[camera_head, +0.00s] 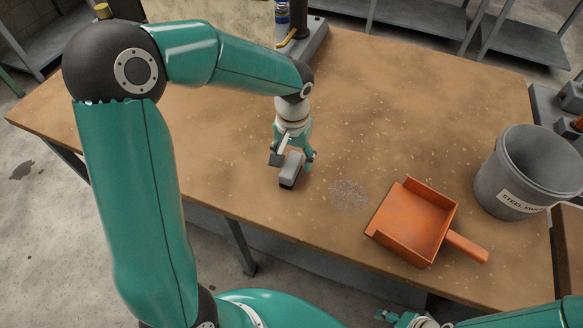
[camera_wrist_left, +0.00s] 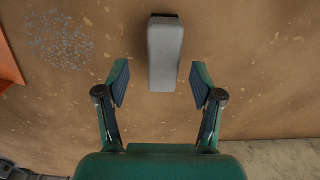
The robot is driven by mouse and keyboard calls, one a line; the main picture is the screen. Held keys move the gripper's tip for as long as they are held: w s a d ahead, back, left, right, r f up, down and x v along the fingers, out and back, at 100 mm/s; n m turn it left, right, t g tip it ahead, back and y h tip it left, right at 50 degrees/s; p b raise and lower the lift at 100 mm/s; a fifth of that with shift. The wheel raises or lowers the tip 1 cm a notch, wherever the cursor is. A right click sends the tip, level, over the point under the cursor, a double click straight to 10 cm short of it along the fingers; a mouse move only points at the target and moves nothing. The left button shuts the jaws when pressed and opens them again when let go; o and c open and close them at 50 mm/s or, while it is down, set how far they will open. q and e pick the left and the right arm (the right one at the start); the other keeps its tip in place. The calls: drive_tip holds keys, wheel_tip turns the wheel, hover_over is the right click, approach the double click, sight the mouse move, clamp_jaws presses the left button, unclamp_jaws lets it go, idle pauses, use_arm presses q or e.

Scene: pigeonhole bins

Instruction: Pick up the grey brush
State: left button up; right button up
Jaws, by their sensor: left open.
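The grey brush (camera_head: 291,171) lies on the wooden table near its front edge, left of a patch of metal shavings. In the left wrist view the brush (camera_wrist_left: 164,52) points away from me, and its near end shows between the fingertips. My left gripper (camera_head: 294,160) is open and above the brush, with a finger on each side. In the left wrist view the gripper (camera_wrist_left: 159,84) shows a gap on both sides of the brush. My right gripper (camera_head: 394,317) shows only partly at the bottom edge, far from the brush; its opening is unclear.
The shavings (camera_head: 348,194) lie right of the brush. An orange dustpan (camera_head: 411,222) and a grey labelled bucket (camera_head: 506,180) stand farther right. A machine with a grey base (camera_head: 312,40) is at the back edge. The middle of the table (camera_head: 400,110) is clear.

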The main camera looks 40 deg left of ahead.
sight(291, 164)
use_arm(q)
drive_tip(key=shift+a+f, duration=0.2)
drive_tip(key=shift+f, duration=1.65)
drive_tip(key=c, duration=1.3)
